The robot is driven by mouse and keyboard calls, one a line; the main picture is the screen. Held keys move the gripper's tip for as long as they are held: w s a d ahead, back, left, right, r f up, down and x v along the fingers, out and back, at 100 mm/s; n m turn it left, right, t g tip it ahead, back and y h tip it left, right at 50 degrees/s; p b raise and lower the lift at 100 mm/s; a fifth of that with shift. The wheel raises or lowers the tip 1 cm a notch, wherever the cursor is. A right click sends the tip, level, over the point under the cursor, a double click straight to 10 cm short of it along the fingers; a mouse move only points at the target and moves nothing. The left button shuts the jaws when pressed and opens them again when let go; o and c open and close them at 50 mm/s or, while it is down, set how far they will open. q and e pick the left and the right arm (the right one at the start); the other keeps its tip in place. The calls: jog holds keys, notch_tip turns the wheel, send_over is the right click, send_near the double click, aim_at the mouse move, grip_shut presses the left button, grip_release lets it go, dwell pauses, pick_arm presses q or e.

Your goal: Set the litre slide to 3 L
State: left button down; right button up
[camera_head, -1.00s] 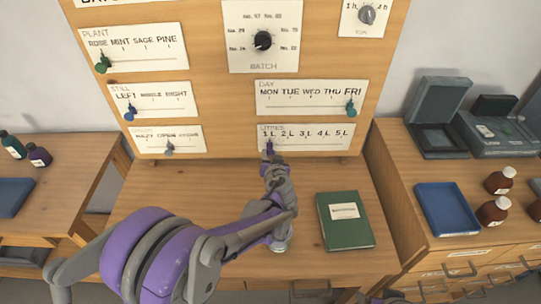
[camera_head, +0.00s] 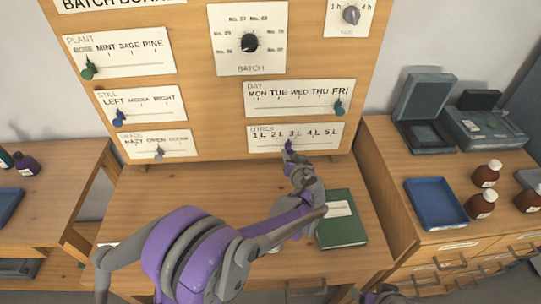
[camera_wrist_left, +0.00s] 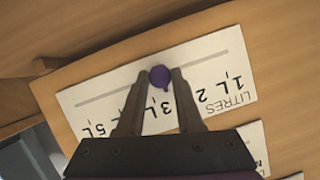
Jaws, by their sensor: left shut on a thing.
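The litre slide card (camera_head: 328,145) is at the lower right of the batch board, marked 1 L to 5 L above a straight slot. Its purple knob (camera_wrist_left: 160,75) shows in the left wrist view, where the card is upside down. The knob sits at about the 3 L mark, its small pointer towards that label. My left gripper (camera_head: 289,148) is at the card in the head view and hides the knob there. In the wrist view the left gripper (camera_wrist_left: 160,78) has its two fingers closed on the knob.
Other cards surround it: the day slide (camera_head: 298,98) just above, the grade slide (camera_head: 157,145) to the left and the batch dial (camera_head: 249,42) higher up. A green book (camera_head: 342,222) lies on the desk below. A blue tray (camera_head: 436,203) is on the right-hand cabinet.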

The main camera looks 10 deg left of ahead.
pick_arm(q)
jog(key=shift+w+d, duration=0.2)
jog(key=shift+d, duration=0.4)
jog(key=shift+w+d, duration=0.15)
jog(key=shift+d, duration=0.45)
jog(key=c, duration=0.5)
grip_release()
jog(key=shift+c, duration=0.2)
jog(key=v, duration=1.1)
jog(key=shift+a, duration=0.15)
